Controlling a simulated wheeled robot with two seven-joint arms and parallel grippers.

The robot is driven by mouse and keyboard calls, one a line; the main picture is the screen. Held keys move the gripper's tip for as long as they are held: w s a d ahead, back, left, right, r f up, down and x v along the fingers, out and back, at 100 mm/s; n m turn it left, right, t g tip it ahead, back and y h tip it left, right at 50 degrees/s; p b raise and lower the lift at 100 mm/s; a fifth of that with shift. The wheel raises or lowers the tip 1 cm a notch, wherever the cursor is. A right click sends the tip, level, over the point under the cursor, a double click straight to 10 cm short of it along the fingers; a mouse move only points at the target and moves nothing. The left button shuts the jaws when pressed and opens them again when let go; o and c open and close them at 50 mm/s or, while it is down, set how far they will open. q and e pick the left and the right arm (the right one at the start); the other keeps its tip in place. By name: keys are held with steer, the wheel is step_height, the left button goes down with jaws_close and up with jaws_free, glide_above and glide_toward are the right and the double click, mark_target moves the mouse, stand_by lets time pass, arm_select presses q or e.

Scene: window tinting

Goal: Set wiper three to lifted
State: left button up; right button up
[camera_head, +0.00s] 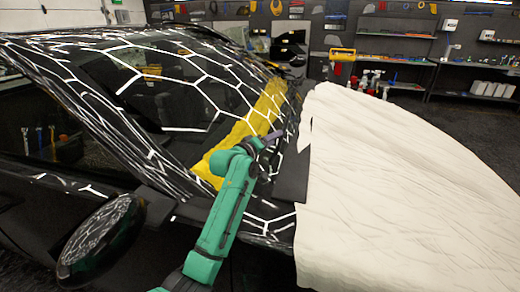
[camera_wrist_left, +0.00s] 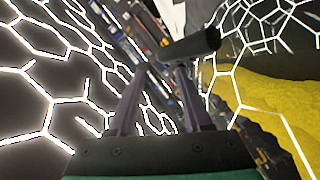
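The black car's windshield (camera_head: 165,75) shows bright hexagonal light reflections. My left gripper (camera_head: 272,138) is over the lower windshield, beside the yellow cloth. In the left wrist view its two grey fingers (camera_wrist_left: 160,75) stand apart with a visible gap. A short dark cylinder (camera_wrist_left: 190,45) lies across the tip of the right-hand finger; I cannot tell whether it is part of a wiper or whether it touches the finger. No wiper can be clearly picked out, so wiper three's position cannot be told. My right gripper is out of view.
A yellow cloth (camera_head: 240,130) lies along the windshield's lower edge, and shows in the left wrist view (camera_wrist_left: 275,105). A cream cover (camera_head: 400,190) drapes over the hood. A side mirror (camera_head: 95,240) juts out at lower left. Shelves with tools (camera_head: 395,35) line the back wall.

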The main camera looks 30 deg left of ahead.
arm_select(q)
steer(key=s, duration=0.4)
steer(key=s+a+b, duration=0.1)
steer(key=s, duration=0.1)
steer(key=shift+s+r, duration=0.25)
steer(key=shift+s, duration=0.15)
